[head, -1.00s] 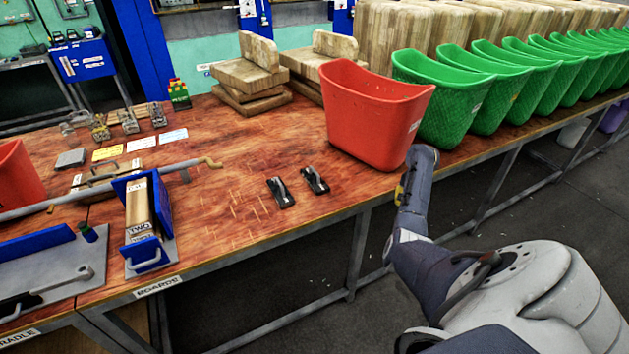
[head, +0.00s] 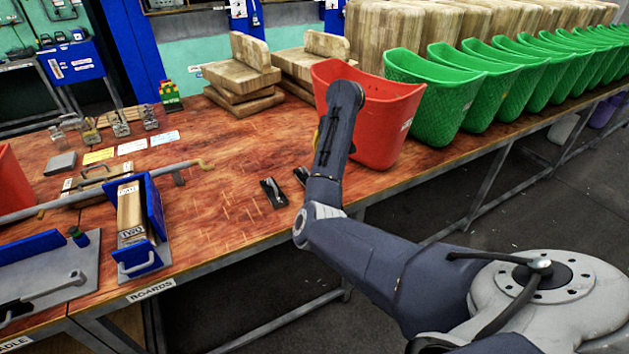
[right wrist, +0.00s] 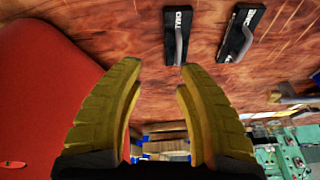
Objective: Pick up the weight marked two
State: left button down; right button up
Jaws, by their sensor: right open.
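Two flat black weights with grey handles lie on the wooden table. In the right wrist view the left weight (right wrist: 172,45) has a white label that seems to read TWO; the other weight (right wrist: 236,40) has a label that is hard to read. In the head view the nearer-left weight (head: 273,193) is clear, and the weight beside the red bin (head: 301,174) is partly hidden by my right arm. My right gripper (right wrist: 160,72) is open and empty, its yellow fingers apart, with the left weight beyond the fingertips. My left gripper is not in view.
A red bin (head: 385,135) stands close to my right arm, with green bins (head: 440,105) in a row beyond. A blue clamp press (head: 150,215) with boards stands at the left. The table (head: 225,205) between press and weights is clear.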

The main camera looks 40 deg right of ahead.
aim_at(308, 171)
jog(key=w+a+r+n, duration=0.2)
jog(key=a+r, duration=0.1)
jog(key=a, duration=0.1)
jog(key=x, duration=1.7)
jog(key=shift+w+d+r, duration=0.15)
jog(key=shift+d, duration=0.1)
jog(key=shift+c, duration=0.5)
grip_shut()
jog(key=shift+r+t, duration=0.1)
jog(key=shift+t, duration=0.2)
